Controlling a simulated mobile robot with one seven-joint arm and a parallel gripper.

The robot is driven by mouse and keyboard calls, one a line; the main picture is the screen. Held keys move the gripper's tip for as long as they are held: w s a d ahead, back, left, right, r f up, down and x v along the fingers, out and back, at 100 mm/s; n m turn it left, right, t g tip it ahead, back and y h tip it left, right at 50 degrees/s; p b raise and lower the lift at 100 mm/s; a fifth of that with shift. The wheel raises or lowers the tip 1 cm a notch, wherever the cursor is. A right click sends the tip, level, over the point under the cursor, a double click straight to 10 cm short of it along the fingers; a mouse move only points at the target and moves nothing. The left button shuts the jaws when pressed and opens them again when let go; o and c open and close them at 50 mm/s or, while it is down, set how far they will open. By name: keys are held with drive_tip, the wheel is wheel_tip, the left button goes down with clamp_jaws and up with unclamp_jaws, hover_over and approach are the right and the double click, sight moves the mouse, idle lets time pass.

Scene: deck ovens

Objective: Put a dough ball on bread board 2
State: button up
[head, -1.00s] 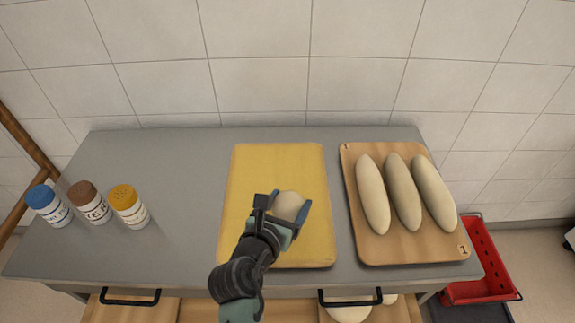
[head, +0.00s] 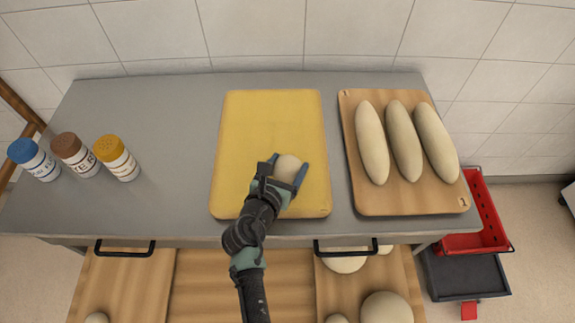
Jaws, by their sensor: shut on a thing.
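My gripper (head: 287,171) is shut on a pale round dough ball (head: 289,167), with a blue finger on each side of it. The ball is over the yellow board (head: 265,120), right of its middle; whether it touches the board I cannot tell. The yellow board is otherwise bare, and no number can be read on it. A wooden board marked 1 (head: 356,200) lies to its right and bears three long loaves of dough (head: 405,141). More dough balls (head: 387,307) lie low in front, on a wooden surface below the counter. No board marked 2 can be made out.
Shakers with blue, brown and yellow lids (head: 73,155) stand at the left of the grey counter (head: 165,120). A tiled wall is behind. Drawers with black handles (head: 346,248) are at the front. A red crate (head: 482,215) stands at the right. The counter between shakers and yellow board is clear.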

drive_tip(key=o, duration=1.2)
